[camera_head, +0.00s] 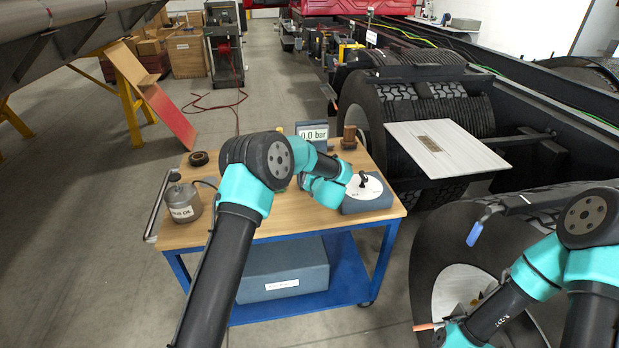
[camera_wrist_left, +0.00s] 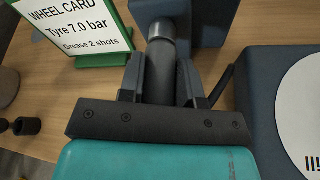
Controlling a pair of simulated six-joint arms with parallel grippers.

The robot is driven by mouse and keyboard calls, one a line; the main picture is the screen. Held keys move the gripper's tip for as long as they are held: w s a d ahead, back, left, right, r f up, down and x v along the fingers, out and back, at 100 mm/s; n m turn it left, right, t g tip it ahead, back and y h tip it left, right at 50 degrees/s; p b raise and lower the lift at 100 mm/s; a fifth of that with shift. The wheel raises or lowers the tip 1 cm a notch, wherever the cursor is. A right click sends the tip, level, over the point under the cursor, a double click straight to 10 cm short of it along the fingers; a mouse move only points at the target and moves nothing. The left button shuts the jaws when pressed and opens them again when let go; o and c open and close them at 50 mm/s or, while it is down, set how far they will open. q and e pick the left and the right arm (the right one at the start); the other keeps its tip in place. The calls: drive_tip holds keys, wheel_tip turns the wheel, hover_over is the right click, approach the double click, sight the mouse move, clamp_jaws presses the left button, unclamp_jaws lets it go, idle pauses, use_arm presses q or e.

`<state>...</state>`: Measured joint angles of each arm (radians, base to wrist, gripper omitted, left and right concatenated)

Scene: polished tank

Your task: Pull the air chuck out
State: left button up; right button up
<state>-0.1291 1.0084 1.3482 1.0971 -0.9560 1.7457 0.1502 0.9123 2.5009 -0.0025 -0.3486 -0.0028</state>
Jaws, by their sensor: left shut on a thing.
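In the left wrist view a dark cylinder with a grey metal collar, which looks like the air chuck (camera_wrist_left: 160,50), lies between my left gripper's fingers. My left gripper (camera_wrist_left: 161,82) is shut on it. The cylinder's far end meets a dark blue block (camera_wrist_left: 208,22); I cannot tell how deep it sits there. In the head view my left forearm and wrist hide the gripper and the chuck. A display (camera_head: 314,131) reading 0,0 bar stands behind my left wrist. My right arm comes in at the lower right; its gripper is not visible.
The wooden-topped blue cart (camera_head: 250,219) carries a grey pot (camera_head: 183,203), a black ring (camera_head: 199,158) and a dial box (camera_head: 368,196). The wrist view shows a green-framed wheel card (camera_wrist_left: 82,28) close to the gripper. Large tyres (camera_head: 440,108) and a pale panel (camera_head: 447,150) stand at right.

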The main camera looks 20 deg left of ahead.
use_arm(q)
clamp_jaws()
drive_tip(key=shift+s+d, duration=0.35)
drive_tip(key=shift+s, duration=0.3)
idle(0.8)
drive_tip(key=s+d, duration=0.4)
drive_tip(key=s, duration=0.3)
drive_tip(key=shift+s, duration=0.35)
idle(1.3)
